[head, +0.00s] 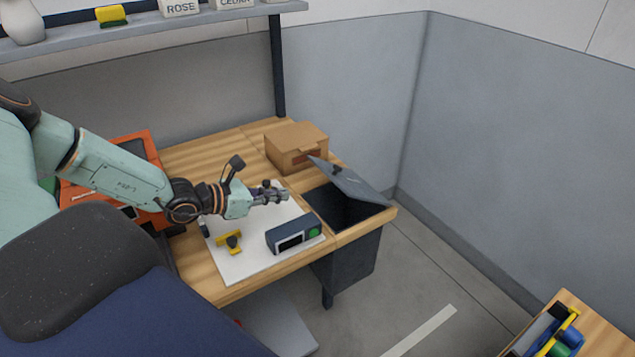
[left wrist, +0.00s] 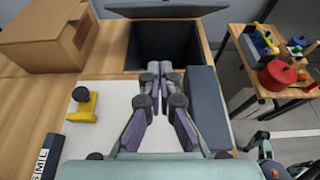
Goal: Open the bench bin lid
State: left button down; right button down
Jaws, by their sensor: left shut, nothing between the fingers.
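The bench bin (head: 338,212) is a dark box set into the right end of the wooden bench. Its grey lid (head: 350,182) is raised and tilted, hinged on the far right side, with a small dark knob on it. The dark opening shows below the lid. In the left wrist view the bin opening (left wrist: 163,47) lies ahead of the fingers, with the lid edge (left wrist: 168,9) at the top. My left gripper (head: 284,194) is shut and empty above the white mat, left of the bin and apart from the lid. Its closed fingertips (left wrist: 160,68) also show in the wrist view.
A cardboard box (head: 296,148) stands behind the bin. A dark device with a green button (head: 293,236) and a yellow stamp-like item (head: 231,240) rest on the white mat (head: 240,265). Another table (head: 600,335) with coloured items stands at the lower right.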

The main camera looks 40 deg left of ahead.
pick_arm(q)
jog(key=b+x, duration=0.2)
jog(key=x, duration=0.1)
jog(key=shift+a+f, duration=0.1)
jog(key=shift+f, duration=0.3)
jog(key=shift+w+d+f+b, duration=0.1)
jog(key=shift+w+d+b, duration=0.45)
jog(key=shift+b, duration=0.15)
jog(key=shift+w+d+f, duration=0.1)
jog(key=shift+w, duration=0.2)
jog(key=b+x, duration=0.1)
jog(key=x, duration=0.1)
jog(key=b+x, duration=0.1)
jog(key=x, duration=0.1)
jog(key=shift+a, duration=0.25)
jog(key=r, duration=0.1)
jog(key=w+d+r+p, duration=0.1)
jog(key=r, duration=0.1)
jog(key=shift+w, duration=0.35)
jog(key=shift+w+r+p, duration=0.2)
jog(key=shift+w+p, duration=0.1)
jog(key=shift+w, duration=0.05)
jog(key=shift+d+r, duration=0.1)
jog(key=shift+d, duration=0.05)
